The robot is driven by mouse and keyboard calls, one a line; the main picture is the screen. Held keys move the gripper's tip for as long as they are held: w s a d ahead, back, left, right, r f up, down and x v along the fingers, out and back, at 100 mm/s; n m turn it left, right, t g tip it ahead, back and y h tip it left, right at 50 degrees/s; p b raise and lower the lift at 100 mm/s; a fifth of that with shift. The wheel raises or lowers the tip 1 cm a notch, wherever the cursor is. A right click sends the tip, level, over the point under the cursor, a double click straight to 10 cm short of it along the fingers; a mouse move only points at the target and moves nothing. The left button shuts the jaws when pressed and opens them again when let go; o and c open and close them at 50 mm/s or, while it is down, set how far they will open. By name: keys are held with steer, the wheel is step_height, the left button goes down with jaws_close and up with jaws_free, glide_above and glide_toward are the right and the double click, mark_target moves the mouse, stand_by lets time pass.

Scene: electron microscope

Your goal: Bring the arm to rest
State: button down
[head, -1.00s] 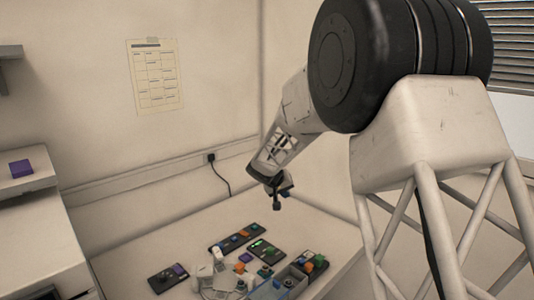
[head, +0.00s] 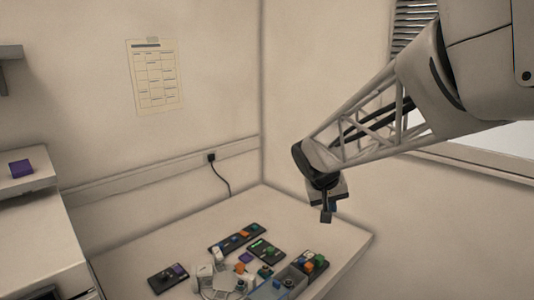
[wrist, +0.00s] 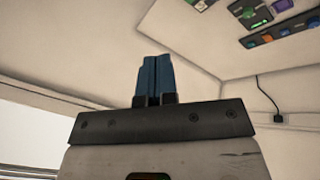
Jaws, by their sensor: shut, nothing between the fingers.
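My gripper (head: 327,215) hangs in the air above the right back part of the table, pointing down, at the end of my arm that reaches in from the right. In the wrist view its two blue fingers (wrist: 154,78) stand side by side, shut, with nothing between them. The gripper is apart from the table and from everything on it.
The white table (head: 150,250) holds several dark panels with coloured blocks, one at the back (head: 238,237) and one at the left (head: 168,277). A purple block (head: 21,168) sits on a white cabinet at left.

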steer(key=s+d+f+y, duration=0.2)
steer(key=s+y, duration=0.1)
steer(key=s, duration=2.8)
steer(key=shift+f+g, duration=0.15)
steer(key=shift+g, duration=0.25)
